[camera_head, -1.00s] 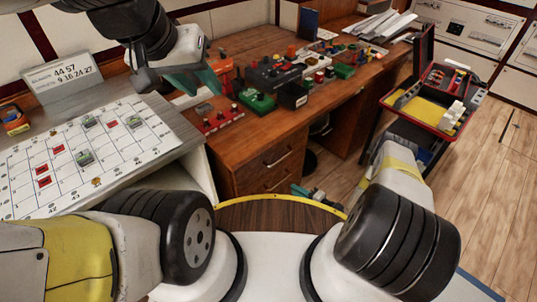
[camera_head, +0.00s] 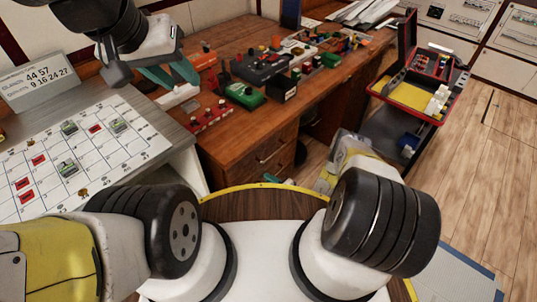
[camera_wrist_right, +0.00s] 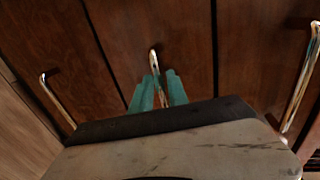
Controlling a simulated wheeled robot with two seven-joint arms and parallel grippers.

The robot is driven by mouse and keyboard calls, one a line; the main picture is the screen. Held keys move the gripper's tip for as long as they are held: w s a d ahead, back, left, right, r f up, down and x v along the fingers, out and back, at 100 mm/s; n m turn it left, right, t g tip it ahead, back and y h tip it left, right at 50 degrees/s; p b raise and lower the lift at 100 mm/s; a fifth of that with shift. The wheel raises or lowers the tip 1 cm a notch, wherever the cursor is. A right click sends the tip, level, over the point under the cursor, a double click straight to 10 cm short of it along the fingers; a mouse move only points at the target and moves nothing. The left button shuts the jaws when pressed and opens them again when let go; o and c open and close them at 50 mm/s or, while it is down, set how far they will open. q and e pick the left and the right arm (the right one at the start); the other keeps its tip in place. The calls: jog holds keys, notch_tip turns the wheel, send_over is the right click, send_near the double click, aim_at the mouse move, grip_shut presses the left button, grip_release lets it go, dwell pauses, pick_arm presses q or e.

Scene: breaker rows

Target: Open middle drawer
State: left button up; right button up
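The wooden desk's drawer stack (camera_head: 262,150) faces me in the head view, its lower part hidden by my body. In the right wrist view, several drawer fronts lie side by side with bright metal handles. The middle drawer (camera_wrist_right: 185,45) looks flush with its neighbours. My right gripper (camera_wrist_right: 162,88) has its teal fingers on either side of the middle handle (camera_wrist_right: 154,62). The gap is narrow, and I cannot tell whether the fingers touch the handle. My left gripper (camera_head: 172,77) is open and empty above the left side of the desk.
A marked board (camera_head: 110,150) with small pieces lies on the grey counter at left. Breakers and a green block (camera_head: 244,95) stand on the desktop. An open red-edged case (camera_head: 418,97) is at right. Free floor (camera_head: 490,170) lies at far right.

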grip_shut()
dwell(1.4)
